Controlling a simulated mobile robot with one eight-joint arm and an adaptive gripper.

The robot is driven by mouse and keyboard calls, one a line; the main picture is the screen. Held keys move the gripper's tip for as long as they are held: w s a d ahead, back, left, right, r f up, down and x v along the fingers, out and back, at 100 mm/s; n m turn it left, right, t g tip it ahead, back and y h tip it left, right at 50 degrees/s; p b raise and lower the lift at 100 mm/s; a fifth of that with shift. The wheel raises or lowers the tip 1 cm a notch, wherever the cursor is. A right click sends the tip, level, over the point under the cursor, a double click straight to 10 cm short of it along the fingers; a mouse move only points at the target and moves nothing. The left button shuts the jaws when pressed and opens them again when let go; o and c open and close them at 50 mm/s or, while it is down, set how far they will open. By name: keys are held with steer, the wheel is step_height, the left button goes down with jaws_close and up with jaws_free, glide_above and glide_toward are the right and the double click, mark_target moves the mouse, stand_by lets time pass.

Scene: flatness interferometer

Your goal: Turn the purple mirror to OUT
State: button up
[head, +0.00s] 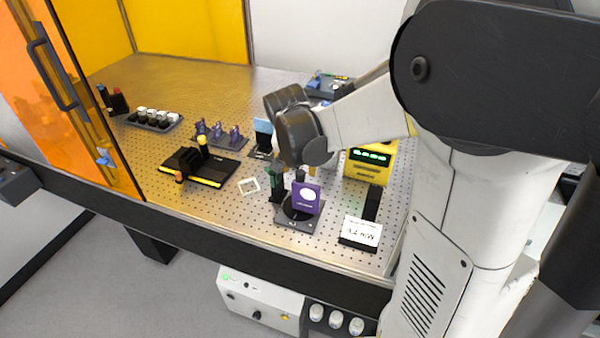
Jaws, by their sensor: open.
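The purple mirror (306,197) is an upright square plate with a white round face, on a dark rotary mount (298,221) near the front of the perforated table. Its white face is turned toward the camera. My gripper (289,172) is just behind and above the mirror, largely hidden by my dark wrist. It looks open, with nothing seen held in it. I cannot tell whether it touches the mirror. The markings on the mount are too small to read.
A dark green post (276,186) stands close left of the mirror. A white card (361,231) on a black stand and a yellow box (369,164) with a green display are to the right.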

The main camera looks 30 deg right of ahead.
steer(key=v, duration=0.8)
steer(key=shift+r, duration=0.1)
steer(key=s+a+f+n+t+y+b, duration=0.3)
steer(key=s+a+f+n+b, duration=0.5)
steer(key=s+a, duration=0.4)
steer(key=shift+s+f+n+t+b, duration=0.4)
steer(key=shift+s+f+b, duration=0.35)
steer(key=shift+s, duration=0.5)
steer(key=shift+a+f, duration=0.1)
steer(key=shift+f, duration=0.05)
